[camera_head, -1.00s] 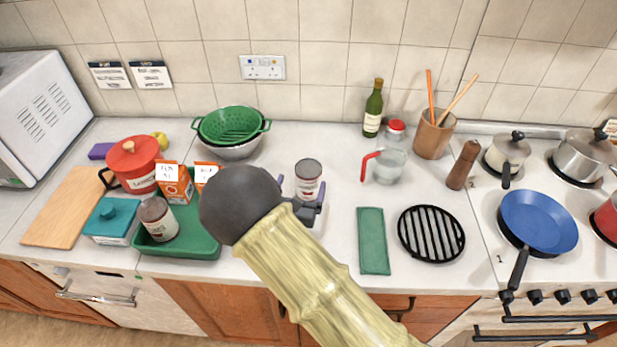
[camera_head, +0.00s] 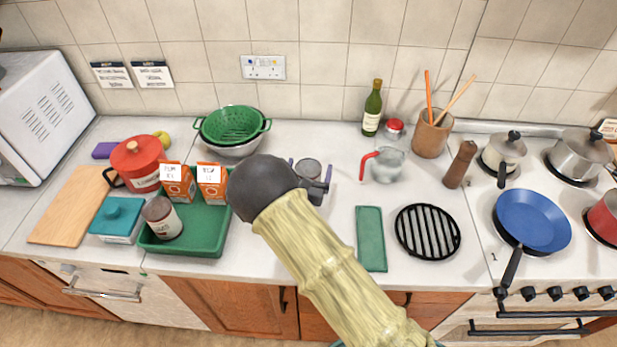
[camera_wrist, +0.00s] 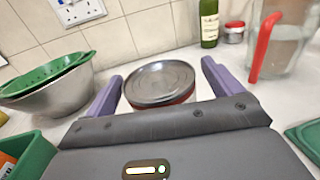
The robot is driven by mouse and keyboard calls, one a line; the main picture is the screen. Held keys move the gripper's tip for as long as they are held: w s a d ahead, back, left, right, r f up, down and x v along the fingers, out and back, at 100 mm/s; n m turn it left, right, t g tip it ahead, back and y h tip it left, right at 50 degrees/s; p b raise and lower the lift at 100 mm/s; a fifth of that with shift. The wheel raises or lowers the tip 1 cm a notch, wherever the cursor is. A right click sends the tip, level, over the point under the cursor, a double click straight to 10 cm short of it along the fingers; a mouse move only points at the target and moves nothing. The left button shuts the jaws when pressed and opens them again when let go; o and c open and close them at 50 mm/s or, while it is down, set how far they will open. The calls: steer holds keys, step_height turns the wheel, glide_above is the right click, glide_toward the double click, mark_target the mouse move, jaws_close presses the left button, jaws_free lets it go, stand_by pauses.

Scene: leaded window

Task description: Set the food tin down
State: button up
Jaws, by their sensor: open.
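The food tin (camera_head: 309,170) stands upright on the white worktop, right of the green tray, and is partly hidden by my arm in the head view. In the wrist view its grey lid (camera_wrist: 160,83) shows between the two purple fingers, with a red band below the rim. My gripper (camera_head: 312,186) is open around the tin, one finger on each side. A gap shows between the lid and each finger in the wrist view. The tin's lower part is hidden behind the gripper body.
The green tray (camera_head: 208,243) holds another tin (camera_head: 162,218) and two orange cartons (camera_head: 178,184). Behind stand a colander and bowl (camera_head: 233,128). A glass jug (camera_head: 387,166) with a red handle stands to the right, near a green bottle (camera_head: 372,110). Worktop between jug and tin is clear.

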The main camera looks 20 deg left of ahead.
stand_by(0.4)
steer(key=c, duration=1.5)
steer(key=shift+r, duration=0.1)
step_height(320, 180, up, 10)
steer(key=shift+f+b, duration=0.1)
steer(key=shift+b, duration=1)
